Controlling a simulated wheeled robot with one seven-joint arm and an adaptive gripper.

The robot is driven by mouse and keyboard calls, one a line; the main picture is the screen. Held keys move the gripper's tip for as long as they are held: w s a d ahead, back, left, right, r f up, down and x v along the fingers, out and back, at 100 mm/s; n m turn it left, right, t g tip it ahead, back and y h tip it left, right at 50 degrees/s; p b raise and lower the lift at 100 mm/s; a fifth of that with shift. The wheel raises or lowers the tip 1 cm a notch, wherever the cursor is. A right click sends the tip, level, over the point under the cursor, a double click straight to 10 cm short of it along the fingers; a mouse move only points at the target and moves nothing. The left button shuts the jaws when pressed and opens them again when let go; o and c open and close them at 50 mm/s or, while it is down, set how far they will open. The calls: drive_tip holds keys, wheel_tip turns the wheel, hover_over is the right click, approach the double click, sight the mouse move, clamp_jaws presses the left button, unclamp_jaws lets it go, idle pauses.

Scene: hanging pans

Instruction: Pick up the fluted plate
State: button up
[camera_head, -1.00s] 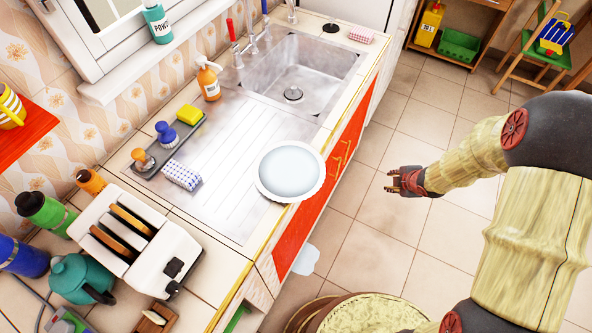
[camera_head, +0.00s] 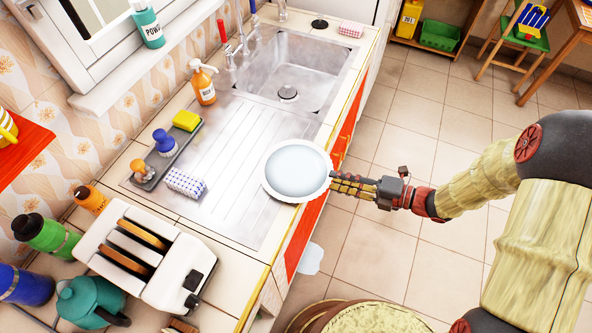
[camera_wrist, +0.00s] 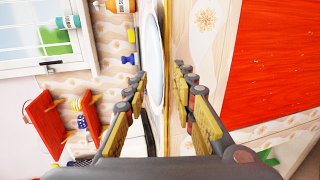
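The fluted plate (camera_head: 297,171) is white with a pale blue-grey centre and a wavy rim. It lies on the sink's drainboard, close to the counter's front edge. In the wrist view the plate (camera_wrist: 152,50) shows nearly edge-on, between and beyond my finger tips. My gripper (camera_head: 335,182) comes in from the right, with its finger tips at the plate's right rim. In the wrist view my gripper (camera_wrist: 161,76) is open, its two fingers apart. I cannot tell whether a finger touches the plate.
The counter's gold front edge (camera_wrist: 168,40) runs close by my fingers. Behind the plate are a patterned sponge (camera_head: 186,183) and a grey tray (camera_head: 168,160) with brushes. A white toaster (camera_head: 146,257) stands at the lower left. The sink basin (camera_head: 295,75) is empty. Open floor lies right.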

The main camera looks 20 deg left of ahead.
sight(324, 177)
drive_tip(key=b+x, duration=0.1)
drive_tip(key=x, duration=0.1)
drive_tip(key=f+x, duration=0.1)
drive_tip(key=x, duration=0.1)
drive_tip(key=shift+s+a+b, duration=0.1)
drive_tip(key=shift+a+b, duration=0.05)
drive_tip(key=shift+b, duration=0.2)
drive_tip(key=shift+a, duration=0.35)
drive_tip(key=c, duration=0.3)
clamp_jaws()
